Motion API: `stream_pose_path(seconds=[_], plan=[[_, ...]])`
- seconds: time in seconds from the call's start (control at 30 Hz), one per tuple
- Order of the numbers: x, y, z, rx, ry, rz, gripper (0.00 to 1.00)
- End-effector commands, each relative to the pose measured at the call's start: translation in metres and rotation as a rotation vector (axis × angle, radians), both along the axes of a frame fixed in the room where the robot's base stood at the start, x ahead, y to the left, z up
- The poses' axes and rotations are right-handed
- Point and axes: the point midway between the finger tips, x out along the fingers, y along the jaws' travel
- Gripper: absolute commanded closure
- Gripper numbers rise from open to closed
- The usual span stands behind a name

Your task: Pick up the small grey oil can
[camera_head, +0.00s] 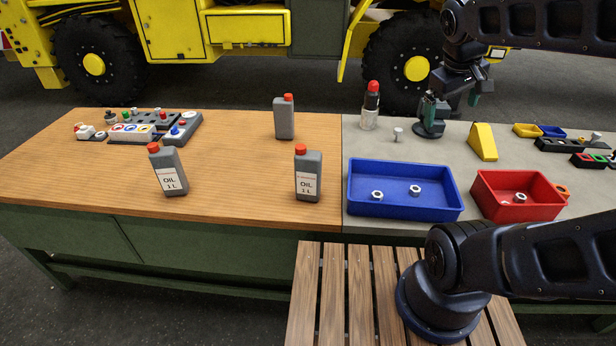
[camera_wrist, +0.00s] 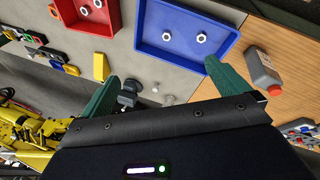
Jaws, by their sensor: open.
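Several grey oil cans with red caps stand upright on the wooden bench top. Two in front, one at left (camera_head: 170,172) and one nearer the blue tray (camera_head: 308,176), show white OIL 1 L labels. A third grey can (camera_head: 284,119) stands farther back with no label visible and looks slightly smaller, perhaps from distance. My gripper (camera_head: 452,100) is open and empty above the grey bench part, well right of the cans. In the wrist view its teal fingers (camera_wrist: 165,88) are apart, with one grey can (camera_wrist: 262,70) beyond the right finger; I cannot tell which can it is.
A blue tray (camera_head: 405,208) and red tray (camera_head: 488,211) hold nuts. A switch panel (camera_head: 150,122) lies far left. Wood between the cans is clear.

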Motion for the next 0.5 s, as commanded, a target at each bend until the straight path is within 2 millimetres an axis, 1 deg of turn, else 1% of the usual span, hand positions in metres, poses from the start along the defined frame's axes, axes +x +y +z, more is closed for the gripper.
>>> stream_pose_path(seconds=[0.1,0.27,0.37,0.5], plan=[[0.007,0.011,-0.007,-0.148,0.062,0.169,0.00],[0.019,0.028,-0.010,-0.368,0.130,0.404,0.00],[0.028,0.041,-0.010,-0.507,0.164,0.547,0.00],[0.039,0.066,-0.007,-0.709,0.196,0.742,0.00]])
